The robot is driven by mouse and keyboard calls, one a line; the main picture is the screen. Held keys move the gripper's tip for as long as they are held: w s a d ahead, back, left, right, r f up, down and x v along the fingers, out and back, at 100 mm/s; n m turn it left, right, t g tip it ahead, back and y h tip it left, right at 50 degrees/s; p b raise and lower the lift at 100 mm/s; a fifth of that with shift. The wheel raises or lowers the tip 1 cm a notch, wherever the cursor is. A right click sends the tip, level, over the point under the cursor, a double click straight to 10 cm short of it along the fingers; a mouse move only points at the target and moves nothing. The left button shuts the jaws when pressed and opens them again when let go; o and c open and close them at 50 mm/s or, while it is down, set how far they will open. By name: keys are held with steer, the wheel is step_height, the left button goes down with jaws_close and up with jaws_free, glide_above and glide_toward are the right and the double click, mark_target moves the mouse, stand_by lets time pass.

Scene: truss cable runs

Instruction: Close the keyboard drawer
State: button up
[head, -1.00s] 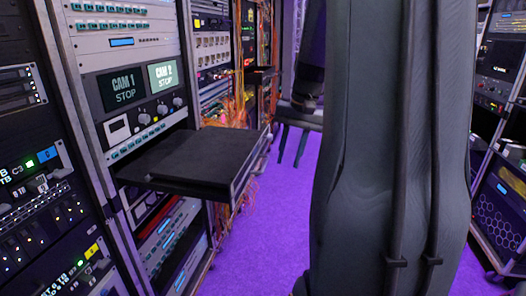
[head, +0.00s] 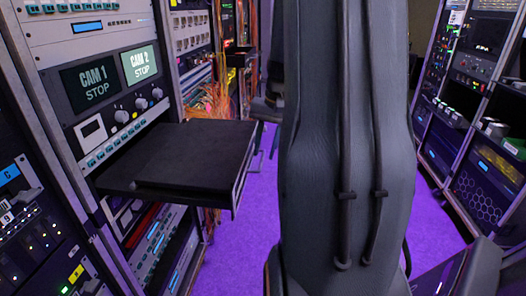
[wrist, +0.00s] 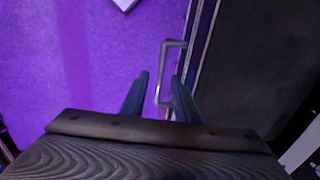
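The black keyboard drawer (head: 195,155) stands pulled out of the left rack, below the CAM 1 and CAM 2 screens. In the wrist view its dark top (wrist: 265,60) fills the right side. Its metal handle (wrist: 169,75), a thin bracket, stands out from the front edge. My gripper (wrist: 160,97) is open and empty. The handle shows in the gap between its two fingers; I cannot tell whether they touch it. In the head view my arm hides most of the gripper and its fingertips.
The left rack (head: 95,150) has knobs and buttons just above the drawer. Orange cables (head: 215,97) hang behind it. Another equipment rack (head: 475,130) stands at the right.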

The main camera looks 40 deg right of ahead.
steer(key=shift+w+a+f, duration=0.1)
steer(key=shift+f, duration=0.8)
steer(key=shift+c, duration=0.4)
jaws_close()
steer(key=shift+w+a, duration=0.1)
